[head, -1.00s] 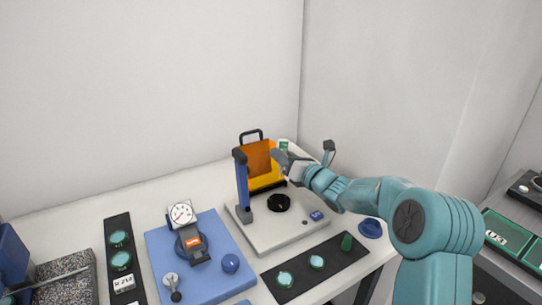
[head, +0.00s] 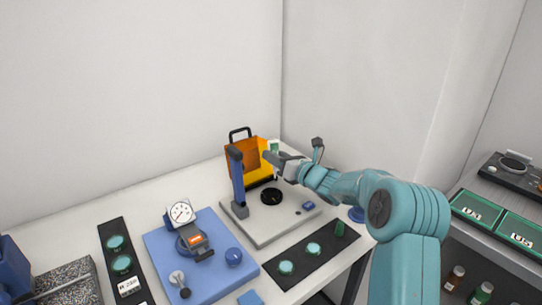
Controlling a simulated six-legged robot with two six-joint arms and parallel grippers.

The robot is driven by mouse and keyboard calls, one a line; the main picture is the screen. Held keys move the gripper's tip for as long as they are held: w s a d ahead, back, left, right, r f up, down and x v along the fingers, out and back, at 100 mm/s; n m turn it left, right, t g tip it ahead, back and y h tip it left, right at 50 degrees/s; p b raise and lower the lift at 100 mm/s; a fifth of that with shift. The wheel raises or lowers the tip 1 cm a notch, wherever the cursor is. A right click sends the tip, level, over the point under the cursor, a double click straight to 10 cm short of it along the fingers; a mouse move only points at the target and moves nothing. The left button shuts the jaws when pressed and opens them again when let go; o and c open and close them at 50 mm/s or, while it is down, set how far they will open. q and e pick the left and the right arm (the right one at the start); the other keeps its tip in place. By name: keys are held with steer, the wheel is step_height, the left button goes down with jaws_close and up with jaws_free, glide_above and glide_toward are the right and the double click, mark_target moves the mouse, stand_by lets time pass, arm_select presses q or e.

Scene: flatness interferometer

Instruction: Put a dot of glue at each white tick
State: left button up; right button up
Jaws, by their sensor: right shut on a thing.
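My right gripper (head: 270,157) is shut at the upper right of the pale base plate (head: 262,231), close to the orange shield. A small white-and-green thing (head: 274,146) shows right at its jaws and seems to be what it holds; its lower end is hidden. On the plate below are a black round seat (head: 271,196) and a blue upright post (head: 237,178). No white ticks can be made out at this size. My left gripper is out of view.
An orange open-fronted box (head: 247,152) with a black handle stands behind the plate. A blue board (head: 215,275) with a dial gauge (head: 181,212) is at left. A dark mat (head: 300,268) holds teal discs and a green piece (head: 339,229) in front.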

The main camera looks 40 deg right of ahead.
mark_target(275, 169)
steer(key=shift+d+f, duration=0.1)
steer(key=shift+f, duration=1.55)
steer(key=shift+f+b, duration=0.45)
steer(key=shift+b, duration=0.5)
steer(key=shift+f, duration=0.1)
steer(key=shift+b, duration=0.55)
steer(key=shift+b, duration=0.4)
